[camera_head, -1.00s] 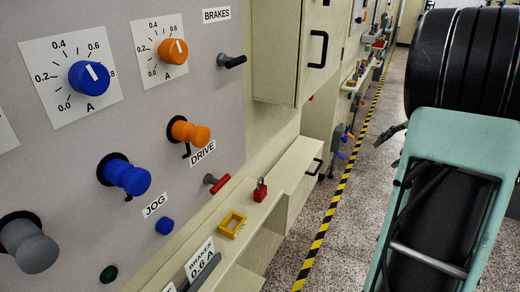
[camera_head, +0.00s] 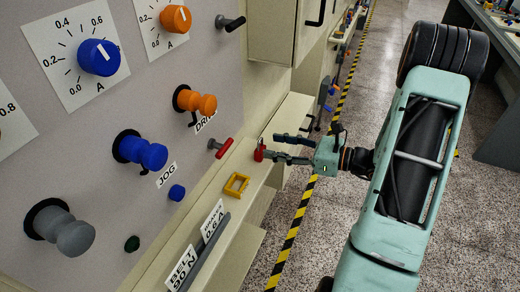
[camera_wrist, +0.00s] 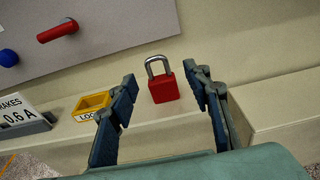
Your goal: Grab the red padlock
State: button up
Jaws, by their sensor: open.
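The red padlock (camera_wrist: 164,88) with a grey shackle stands upright on the cream ledge (camera_wrist: 150,132). In the wrist view it lies ahead of my gripper (camera_wrist: 161,82), between the lines of the two spread fingers and nearer the right one. My gripper is open and nothing is in it. In the head view my gripper (camera_head: 276,147) reaches in from the right, with its fingertips close to the padlock (camera_head: 259,152).
A yellow open box (camera_wrist: 92,105) stands left of the padlock on the ledge. A red lever (camera_head: 221,147) sticks out of the grey panel above. Label stands (camera_head: 200,245) are nearer along the ledge. A cream cabinet (camera_head: 284,30) overhangs beyond.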

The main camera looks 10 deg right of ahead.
aim_at(262, 144)
jog(key=p+x, duration=0.1)
jog(key=x, duration=0.3)
jog(key=shift+a+r, duration=0.15)
jog(key=shift+a, duration=0.1)
jog(key=shift+w+a, duration=0.35)
jog(key=shift+a, duration=0.05)
grip_shut()
